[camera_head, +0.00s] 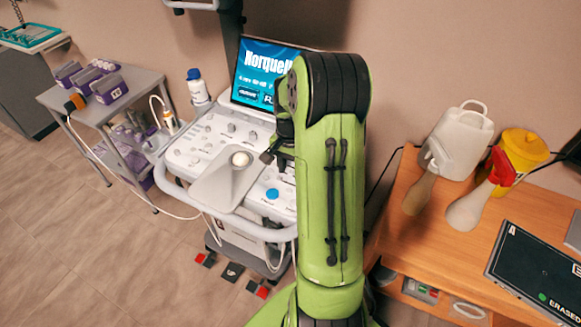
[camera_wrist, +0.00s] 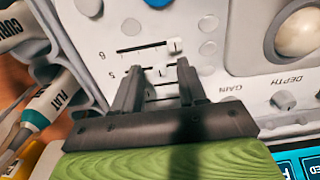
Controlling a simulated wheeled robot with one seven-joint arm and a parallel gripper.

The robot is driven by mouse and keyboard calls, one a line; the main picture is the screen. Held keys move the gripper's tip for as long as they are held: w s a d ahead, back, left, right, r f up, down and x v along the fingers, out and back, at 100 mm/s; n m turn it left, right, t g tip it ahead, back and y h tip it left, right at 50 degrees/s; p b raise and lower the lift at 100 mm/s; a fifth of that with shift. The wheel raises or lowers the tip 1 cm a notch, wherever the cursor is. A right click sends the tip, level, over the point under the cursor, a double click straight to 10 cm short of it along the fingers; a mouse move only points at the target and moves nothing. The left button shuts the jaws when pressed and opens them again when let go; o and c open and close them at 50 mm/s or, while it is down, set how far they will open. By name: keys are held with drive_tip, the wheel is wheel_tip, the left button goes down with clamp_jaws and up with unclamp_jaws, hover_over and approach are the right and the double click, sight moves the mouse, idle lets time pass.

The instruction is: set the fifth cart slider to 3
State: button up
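The cart's control panel (camera_wrist: 230,60) fills most of the wrist view. The slider marked 5 (camera_wrist: 165,72) has a dark track, and a pale knob seems to show between my fingertips. Its exact setting cannot be read. My gripper (camera_wrist: 158,66) is open, with its two dark fingers apart over this slider's row. I cannot tell whether they touch the knob. The fingers hide parts of the track and the rows nearer the palm. The slider marked 6 (camera_wrist: 174,45) is just beyond, its white knob near the track's right end. In the head view, my gripper (camera_head: 268,155) is above the panel, partly hidden by my green arm.
Round buttons and knobs surround the sliders, including a DEPTH knob (camera_wrist: 283,100) and a trackball (camera_wrist: 300,32). The cart's screen (camera_head: 262,72) stands behind the panel. A side trolley (camera_head: 95,110) is at left and a wooden desk (camera_head: 450,235) at right. Probes (camera_wrist: 45,105) hang near the panel edge.

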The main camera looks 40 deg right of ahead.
clamp_jaws()
drive_tip(key=shift+s+d, duration=0.25)
drive_tip(key=shift+s, duration=0.45)
drive_tip(key=shift+s+d, duration=0.25)
drive_tip(key=shift+s, duration=0.4)
drive_tip(key=shift+s+d, duration=0.25)
drive_tip(key=shift+s, duration=0.45)
unclamp_jaws()
drive_tip(key=shift+s, duration=0.1)
drive_tip(key=shift+r, duration=0.15)
